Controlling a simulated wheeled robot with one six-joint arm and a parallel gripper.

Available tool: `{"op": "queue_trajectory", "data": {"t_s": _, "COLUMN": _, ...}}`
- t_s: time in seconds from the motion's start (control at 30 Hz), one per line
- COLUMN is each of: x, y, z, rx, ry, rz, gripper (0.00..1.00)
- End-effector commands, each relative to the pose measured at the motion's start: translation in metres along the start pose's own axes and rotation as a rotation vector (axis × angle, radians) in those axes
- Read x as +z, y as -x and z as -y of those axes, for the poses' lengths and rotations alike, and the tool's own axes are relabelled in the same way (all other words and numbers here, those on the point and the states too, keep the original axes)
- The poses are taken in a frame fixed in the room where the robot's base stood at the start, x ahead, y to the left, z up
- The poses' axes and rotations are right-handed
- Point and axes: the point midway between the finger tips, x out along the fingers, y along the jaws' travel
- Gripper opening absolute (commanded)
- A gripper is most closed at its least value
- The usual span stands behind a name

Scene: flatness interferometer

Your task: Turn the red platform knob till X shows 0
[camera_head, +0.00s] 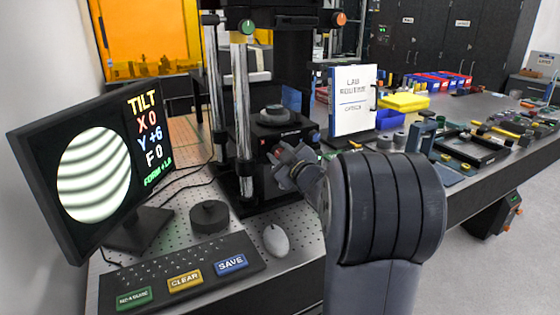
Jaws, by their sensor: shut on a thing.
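The monitor (85,165) at the left shows TILT with X 0, Y +6 and F 0, beside a round patch of curved stripes. My gripper (284,163) is at the front of the black platform (275,133) of the interferometer. It is shut on the red platform knob (277,153), of which only a small red part shows between the jaws. My wrist and arm reach in from the lower right and hide the rest. A dark round piece (274,114) sits on top of the platform.
A keyboard (185,273) with green, orange and blue keys, a mouse (276,240) and a dark round weight (210,217) lie in front. Metal posts (243,110) stand left of the platform. A white sign (352,100) stands behind; trays and tools fill the right bench.

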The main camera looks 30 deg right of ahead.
Motion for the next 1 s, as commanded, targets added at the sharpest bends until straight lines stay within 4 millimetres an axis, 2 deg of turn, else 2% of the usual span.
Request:
{"op": "queue_trajectory", "data": {"t_s": 0.3, "x": 0.0007, "y": 0.0, "z": 0.001, "rx": -0.001, "ry": 0.116, "rz": 0.0, "gripper": 0.09}}
{"op": "queue_trajectory", "data": {"t_s": 0.8, "x": 0.0002, "y": 0.0, "z": 0.0005, "rx": -0.001, "ry": 0.135, "rz": 0.001, "gripper": 0.09}}
{"op": "queue_trajectory", "data": {"t_s": 0.83, "x": 0.0002, "y": 0.0, "z": 0.0005, "rx": -0.001, "ry": 0.135, "rz": 0.001, "gripper": 0.34}}
{"op": "queue_trajectory", "data": {"t_s": 1.0, "x": 0.0001, "y": 0.0, "z": 0.0005, "rx": -0.001, "ry": 0.134, "rz": 0.001, "gripper": 0.48}}
